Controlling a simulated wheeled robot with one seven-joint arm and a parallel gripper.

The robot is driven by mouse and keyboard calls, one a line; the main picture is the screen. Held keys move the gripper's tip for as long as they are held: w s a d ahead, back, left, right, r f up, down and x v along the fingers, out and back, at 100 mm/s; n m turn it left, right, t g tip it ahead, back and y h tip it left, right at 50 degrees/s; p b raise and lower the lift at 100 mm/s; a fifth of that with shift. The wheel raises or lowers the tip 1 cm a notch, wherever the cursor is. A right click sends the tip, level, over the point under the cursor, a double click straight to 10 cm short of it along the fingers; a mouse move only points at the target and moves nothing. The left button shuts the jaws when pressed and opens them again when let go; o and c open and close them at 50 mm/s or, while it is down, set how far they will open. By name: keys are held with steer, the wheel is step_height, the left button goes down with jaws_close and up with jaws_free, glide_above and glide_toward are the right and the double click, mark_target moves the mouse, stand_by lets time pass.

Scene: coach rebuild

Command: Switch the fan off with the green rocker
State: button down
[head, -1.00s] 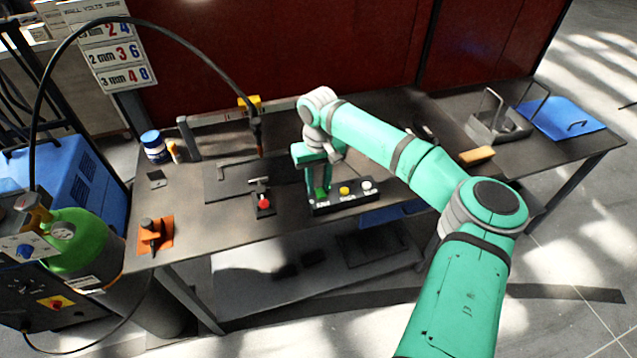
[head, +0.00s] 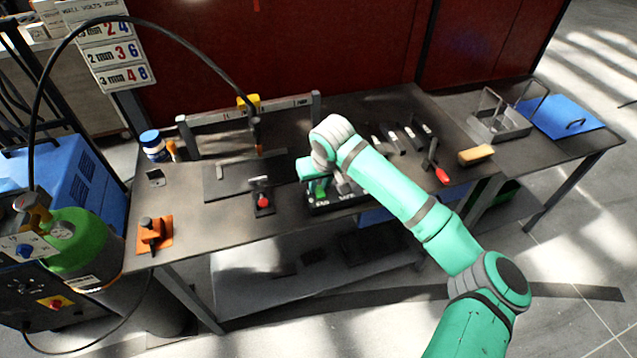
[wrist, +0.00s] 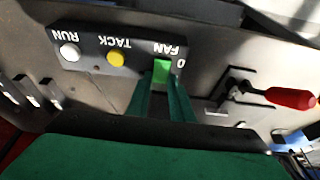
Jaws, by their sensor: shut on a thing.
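The black control box (head: 330,206) stands near the front edge of the dark bench, partly hidden by my arm in the head view. In the wrist view the box (wrist: 88,44) appears upside down, with a white RUN button (wrist: 69,51), a yellow TACK button (wrist: 115,58) and the green rocker (wrist: 162,71) by the FAN label and a 0 mark. My gripper (wrist: 161,84) has its two green fingers on either side of the rocker, shut on it. Which way the rocker is tilted I cannot tell.
A clamp with a red handle (wrist: 290,97) stands close beside the box; in the head view its red tip (head: 263,201) shows left of it.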

steer(key=shift+s+f+t, duration=0.2)
steer(key=shift+s+t, duration=0.05)
steer(key=shift+t, duration=0.25)
steer(key=c, duration=1.6)
jaws_free()
steer(key=shift+o, duration=0.2)
steer(key=shift+r, duration=0.1)
steer(key=v, duration=1)
steer(key=shift+d+r, duration=0.2)
steer(key=shift+r, duration=0.15)
